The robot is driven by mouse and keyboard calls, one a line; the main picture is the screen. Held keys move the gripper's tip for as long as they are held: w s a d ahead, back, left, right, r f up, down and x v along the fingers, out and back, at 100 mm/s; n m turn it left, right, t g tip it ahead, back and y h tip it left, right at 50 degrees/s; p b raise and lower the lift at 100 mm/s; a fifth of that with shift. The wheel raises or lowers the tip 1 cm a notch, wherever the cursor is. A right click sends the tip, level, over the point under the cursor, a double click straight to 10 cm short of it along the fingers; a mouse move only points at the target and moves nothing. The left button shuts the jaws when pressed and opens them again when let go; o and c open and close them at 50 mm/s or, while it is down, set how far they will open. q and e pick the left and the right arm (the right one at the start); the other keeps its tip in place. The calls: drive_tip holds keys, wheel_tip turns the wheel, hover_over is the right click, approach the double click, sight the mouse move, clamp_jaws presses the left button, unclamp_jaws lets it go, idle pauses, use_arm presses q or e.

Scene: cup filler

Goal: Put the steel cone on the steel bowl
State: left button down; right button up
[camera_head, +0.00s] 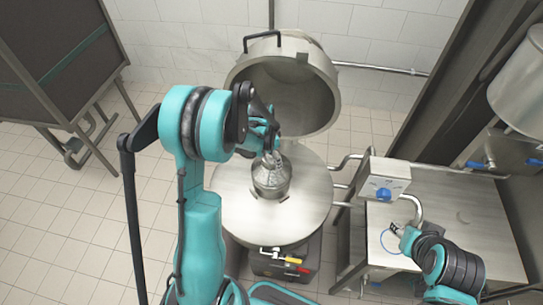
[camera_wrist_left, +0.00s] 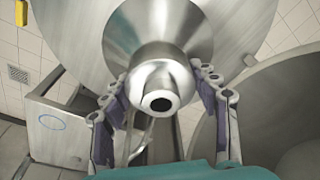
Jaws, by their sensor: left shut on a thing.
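The steel cone (camera_head: 271,178) is a shiny funnel-like piece with a narrow hollow neck. My left gripper (camera_head: 268,152) is shut on its neck from above. In the left wrist view, the fingers of the left gripper (camera_wrist_left: 165,88) flank the neck of the cone (camera_wrist_left: 158,72), whose wide end faces away. The cone is over the middle of the broad round steel top of what I take as the steel bowl (camera_head: 233,215); I cannot tell whether they touch. My right gripper (camera_head: 393,229) is over the steel table at the right, too small to tell its opening.
A round steel lid (camera_head: 300,95) stands tilted open behind the bowl. A valve block (camera_head: 285,262) is in front.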

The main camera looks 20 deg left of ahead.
use_arm(q)
drive_tip(key=shift+f+b, duration=0.55)
drive_tip(key=shift+f, duration=0.15)
idle(0.4)
drive_tip(key=shift+c, duration=1.9)
unclamp_jaws()
drive_tip(key=r, duration=0.4)
drive_tip(key=s+r, duration=0.1)
drive_tip(key=r, duration=0.3)
drive_tip(key=a+r, duration=0.1)
drive_tip(key=r, duration=0.3)
drive_tip(key=shift+s, duration=0.3)
drive_tip(key=shift+d, duration=0.1)
drive_tip(key=shift+s+d+b, duration=0.25)
drive_tip(key=shift+s+b, duration=0.05)
drive_tip(key=shift+b, duration=0.1)
drive_tip(key=s+d+f+n+t+b, duration=0.2)
drive_tip(key=s+d+n+b, duration=0.1)
drive_tip(key=s, duration=0.5)
drive_tip(key=s+d+f+n+t+b, duration=0.3)
drive_tip(key=s+d+b, duration=0.2)
drive_tip(key=s+b, duration=0.3)
drive_tip(key=shift+s+d+f+t+y, duration=0.15)
drive_tip(key=shift+s+d+t+y, duration=0.15)
drive_tip(key=shift+y, duration=0.1)
